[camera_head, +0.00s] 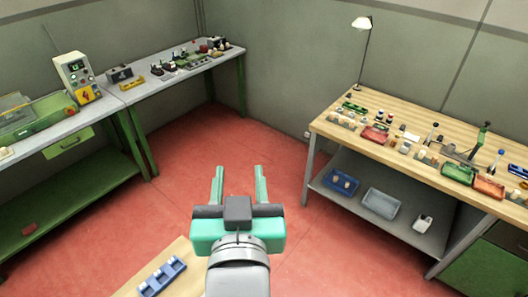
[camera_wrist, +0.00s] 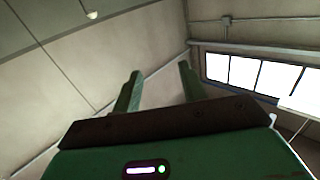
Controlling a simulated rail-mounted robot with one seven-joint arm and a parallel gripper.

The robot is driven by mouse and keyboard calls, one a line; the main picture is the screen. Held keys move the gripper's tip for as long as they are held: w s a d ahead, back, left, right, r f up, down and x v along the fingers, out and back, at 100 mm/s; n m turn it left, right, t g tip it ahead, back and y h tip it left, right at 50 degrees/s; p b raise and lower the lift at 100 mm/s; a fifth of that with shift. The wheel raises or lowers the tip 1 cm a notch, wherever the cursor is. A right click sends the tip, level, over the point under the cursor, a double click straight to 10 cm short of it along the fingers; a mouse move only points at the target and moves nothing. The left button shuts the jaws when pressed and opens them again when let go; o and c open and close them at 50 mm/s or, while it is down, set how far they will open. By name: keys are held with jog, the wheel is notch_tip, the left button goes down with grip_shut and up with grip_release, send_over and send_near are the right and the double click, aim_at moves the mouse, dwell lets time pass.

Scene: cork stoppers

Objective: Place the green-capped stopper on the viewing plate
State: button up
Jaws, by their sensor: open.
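My gripper (camera_head: 239,188) is open and empty. In the head view it is raised over the red floor in the middle, away from both benches. In the wrist view its two green fingers (camera_wrist: 160,92) stand apart against bare walls and a window. Small stoppers and parts (camera_head: 410,137) stand on the wooden bench at right, too small to tell which one has a green cap. I cannot make out the viewing plate for certain.
The wooden bench (camera_head: 345,123) at right carries red and green trays, tools and a lamp (camera_head: 362,24). A grey bench (camera_head: 125,95) along the left wall holds instruments. A wooden surface (camera_head: 182,252) with a blue holder (camera_head: 162,277) is at lower left. Floor between is clear.

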jog(key=s+d+r+t, duration=0.1)
jog(key=s+r+t, duration=0.1)
jog(key=r, duration=0.4)
jog(key=s+d+r+t, duration=0.1)
jog(key=s+r+t, duration=0.1)
jog(key=s+r, duration=0.2)
jog(key=s+d+r+t+h, duration=0.1)
jog(key=s+d+r+t, duration=0.1)
jog(key=r, duration=0.6)
jog(key=shift+s+r+m+t, duration=0.25)
jog(key=shift+s+t, duration=0.25)
jog(key=shift+s, duration=0.25)
